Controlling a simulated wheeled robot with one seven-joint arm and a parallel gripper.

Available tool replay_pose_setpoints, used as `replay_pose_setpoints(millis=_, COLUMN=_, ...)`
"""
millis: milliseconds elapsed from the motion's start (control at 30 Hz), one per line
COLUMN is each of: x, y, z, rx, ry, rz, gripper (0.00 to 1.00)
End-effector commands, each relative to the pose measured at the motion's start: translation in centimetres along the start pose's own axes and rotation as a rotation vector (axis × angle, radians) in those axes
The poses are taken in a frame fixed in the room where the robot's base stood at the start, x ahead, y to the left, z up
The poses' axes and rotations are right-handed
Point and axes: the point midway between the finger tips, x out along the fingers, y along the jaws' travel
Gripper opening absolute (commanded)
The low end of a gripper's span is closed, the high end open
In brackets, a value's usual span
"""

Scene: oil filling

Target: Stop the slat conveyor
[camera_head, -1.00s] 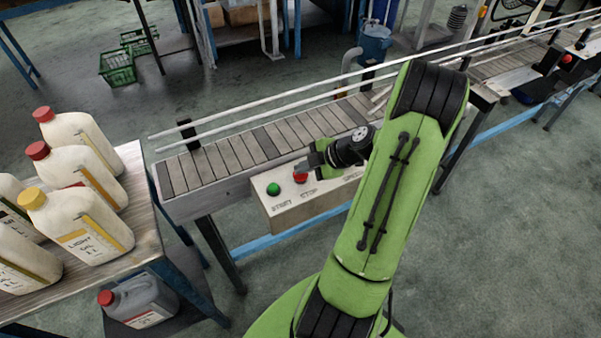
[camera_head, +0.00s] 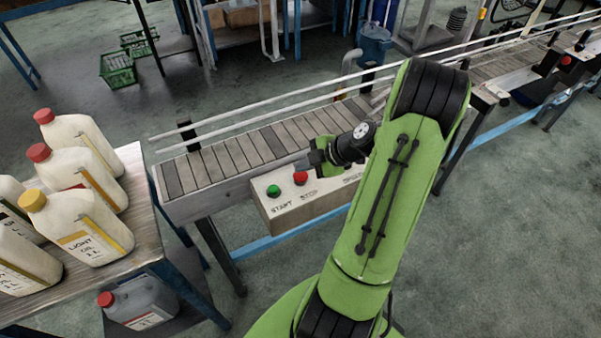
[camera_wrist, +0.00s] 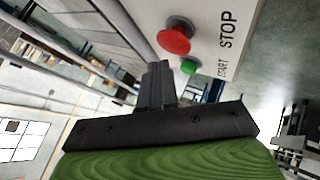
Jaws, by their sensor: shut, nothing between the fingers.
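The slat conveyor (camera_head: 222,160) runs from the left middle to the upper right. A control box (camera_head: 310,202) on its near side carries a green START button (camera_head: 273,191) and a red STOP button (camera_head: 300,178). My gripper (camera_head: 303,165) is shut and empty, its tips just above and behind the red button in the head view. In the wrist view my gripper (camera_wrist: 157,72) points toward the box panel (camera_wrist: 205,25), with the red button (camera_wrist: 174,40) just beyond and to the right of the tips. The green button (camera_wrist: 188,67) shows past it. I cannot tell whether the tips touch the red button.
A wooden table (camera_head: 140,215) at left holds several white oil jugs, and a grey jug (camera_head: 142,302) sits below it. Guide rails (camera_head: 255,118) run along the conveyor. A second red button (camera_head: 565,61) is at the far right. Open floor lies at right.

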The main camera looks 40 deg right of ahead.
Motion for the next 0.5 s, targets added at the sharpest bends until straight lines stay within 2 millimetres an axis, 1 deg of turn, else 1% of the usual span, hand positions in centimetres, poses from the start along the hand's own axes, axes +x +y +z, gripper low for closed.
replay_pose_setpoints(millis=267, x=-0.1, y=0.0, z=-0.1, rx=0.0, ry=0.001, rz=0.0, gripper=0.0)
replay_pose_setpoints(millis=367, x=-0.5, y=0.3, z=-0.3, rx=-0.001, ry=0.0, rz=0.0, gripper=0.0)
replay_pose_setpoints(millis=500, x=-1.5, y=1.1, z=-1.1, rx=-0.001, ry=0.0, rz=0.0, gripper=0.0)
